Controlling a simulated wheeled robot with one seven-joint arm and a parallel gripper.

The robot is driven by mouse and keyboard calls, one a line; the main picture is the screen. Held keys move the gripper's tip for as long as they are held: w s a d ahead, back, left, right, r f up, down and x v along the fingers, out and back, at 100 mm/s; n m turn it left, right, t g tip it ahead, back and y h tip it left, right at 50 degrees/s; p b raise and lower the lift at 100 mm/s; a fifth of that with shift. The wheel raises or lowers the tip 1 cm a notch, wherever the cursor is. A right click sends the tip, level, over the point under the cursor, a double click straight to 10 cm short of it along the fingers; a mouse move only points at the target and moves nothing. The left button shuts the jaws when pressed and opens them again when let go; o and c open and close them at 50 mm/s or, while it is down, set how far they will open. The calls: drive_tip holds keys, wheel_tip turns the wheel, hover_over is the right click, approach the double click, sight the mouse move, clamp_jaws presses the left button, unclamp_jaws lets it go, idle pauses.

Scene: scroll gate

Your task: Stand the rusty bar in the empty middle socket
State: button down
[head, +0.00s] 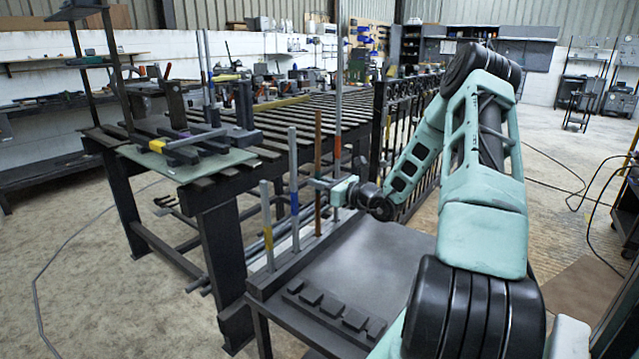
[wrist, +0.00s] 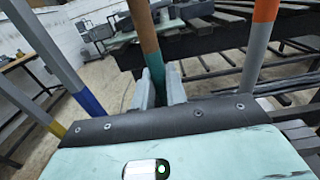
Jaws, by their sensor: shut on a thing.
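The rusty bar (head: 318,160) is upright, brown with a green-teal band low down. My gripper (head: 319,184) is shut on it; in the wrist view the two grey fingers (wrist: 160,88) lie either side of the bar (wrist: 147,30) at its teal band. The bar's lower end meets the dark socket rail (head: 285,272) in the head view, between the blue-banded grey bar (head: 293,170) and the orange-banded grey bar (head: 338,100). I cannot tell whether it is seated in the middle socket or just above it; the socket mouth is hidden.
A yellow-banded grey bar (head: 266,225) stands at the rail's near end. A dark table (head: 370,260) with several small dark blocks (head: 330,308) lies in front of the rail. A slatted workbench (head: 200,175) stands behind. Neighbouring bars are close on both sides.

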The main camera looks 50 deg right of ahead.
drive_tip(key=shift+f+b, duration=0.75)
drive_tip(key=shift+f, duration=0.5)
idle(0.7)
drive_tip(key=c, duration=1.3)
unclamp_jaws()
drive_tip(key=shift+c, duration=0.2)
drive_tip(key=shift+f, duration=0.1)
drive_tip(key=s+d, duration=0.1)
drive_tip(key=s, duration=1.6)
drive_tip(key=shift+s+d, duration=0.15)
drive_tip(key=shift+d, duration=0.05)
